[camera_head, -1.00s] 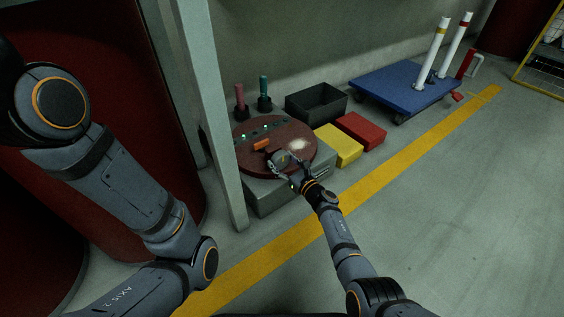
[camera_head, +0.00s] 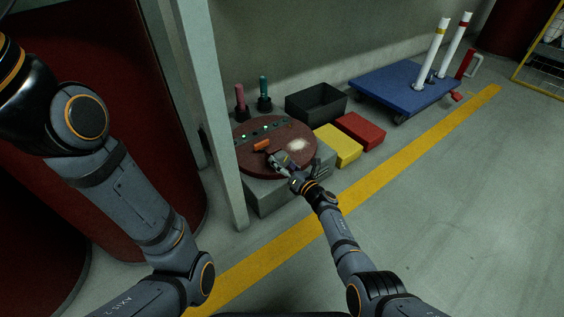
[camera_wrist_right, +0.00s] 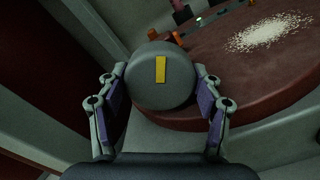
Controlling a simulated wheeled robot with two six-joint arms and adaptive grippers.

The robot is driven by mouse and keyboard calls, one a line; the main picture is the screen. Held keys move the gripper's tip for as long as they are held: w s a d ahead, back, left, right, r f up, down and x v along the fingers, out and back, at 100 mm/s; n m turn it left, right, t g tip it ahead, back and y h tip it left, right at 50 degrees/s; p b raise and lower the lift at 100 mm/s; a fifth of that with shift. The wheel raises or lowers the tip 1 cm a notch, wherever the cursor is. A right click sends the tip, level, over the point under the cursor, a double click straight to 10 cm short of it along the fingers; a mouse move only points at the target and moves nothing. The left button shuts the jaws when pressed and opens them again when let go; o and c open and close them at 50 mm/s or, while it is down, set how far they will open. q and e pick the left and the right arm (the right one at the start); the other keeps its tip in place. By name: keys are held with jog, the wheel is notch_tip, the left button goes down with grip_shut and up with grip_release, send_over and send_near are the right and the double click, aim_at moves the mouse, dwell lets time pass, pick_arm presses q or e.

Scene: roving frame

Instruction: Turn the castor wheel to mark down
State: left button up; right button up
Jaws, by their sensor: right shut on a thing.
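The castor wheel (camera_wrist_right: 151,92) is a grey disc with a yellow bar mark (camera_wrist_right: 160,69) on the face turned to my wrist camera. The mark sits in the upper half of the face and runs nearly upright in that picture. My right gripper (camera_head: 284,163) is shut on the wheel, with one finger on each side of it in the right wrist view. In the head view it is at the front edge of the round red-brown table top (camera_head: 297,166), and the wheel is mostly hidden there. My left gripper is out of view; only its arm shows.
An orange piece (camera_head: 261,145) lies just behind the gripper. Pale grains (camera_head: 299,144) lie on the top. A black bin (camera_head: 316,103), yellow box (camera_head: 338,146), red box (camera_head: 360,131) and blue trolley (camera_head: 404,88) stand right. A post (camera_head: 217,110) stands left. The right floor is clear.

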aim_at(282, 155)
dwell(0.3)
jog(key=o, duration=1.1)
jog(key=shift+o, duration=0.2)
notch_tip(282, 155, up, 10)
